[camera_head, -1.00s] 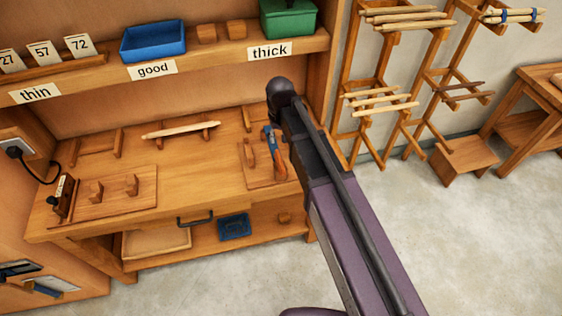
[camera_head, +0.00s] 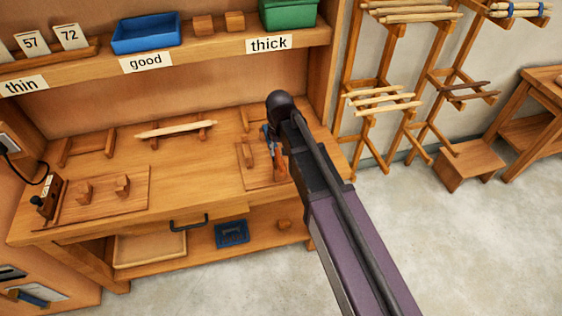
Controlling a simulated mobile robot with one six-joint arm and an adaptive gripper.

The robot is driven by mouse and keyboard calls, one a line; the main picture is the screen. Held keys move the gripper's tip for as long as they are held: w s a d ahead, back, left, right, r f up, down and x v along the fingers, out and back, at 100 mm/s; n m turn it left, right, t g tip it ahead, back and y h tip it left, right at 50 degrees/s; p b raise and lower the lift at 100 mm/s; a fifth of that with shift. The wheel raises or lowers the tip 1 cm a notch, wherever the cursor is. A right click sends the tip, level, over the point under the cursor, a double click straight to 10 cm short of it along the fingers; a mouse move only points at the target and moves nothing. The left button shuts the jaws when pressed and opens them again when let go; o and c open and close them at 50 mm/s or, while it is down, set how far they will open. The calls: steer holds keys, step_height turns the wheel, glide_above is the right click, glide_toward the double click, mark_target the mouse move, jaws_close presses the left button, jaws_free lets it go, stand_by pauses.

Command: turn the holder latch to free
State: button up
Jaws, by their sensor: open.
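A small wooden board (camera_head: 255,177) lies at the right of the workbench, with an upright wooden piece (camera_head: 247,155) on it. Beside that piece is a blue and orange thing (camera_head: 268,136), partly covered by my arm. Farther left, a larger board (camera_head: 105,205) carries two wooden uprights, with a small dark box (camera_head: 46,200) at its left end. I cannot make out which part is the holder latch or how it is turned. My arm reaches in from the lower right over the bench's right end.
A pale stick (camera_head: 176,129) lies across a rack at the back. Above it, a shelf (camera_head: 200,54) holds a blue bin (camera_head: 147,33) and a green bin (camera_head: 290,12). Wooden racks (camera_head: 385,100) and a low stool (camera_head: 466,165) stand right. The bench's middle is clear.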

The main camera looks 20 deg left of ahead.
mark_target(280, 157)
steer(key=shift+f+b, duration=1.65)
steer(key=shift+f, duration=0.25)
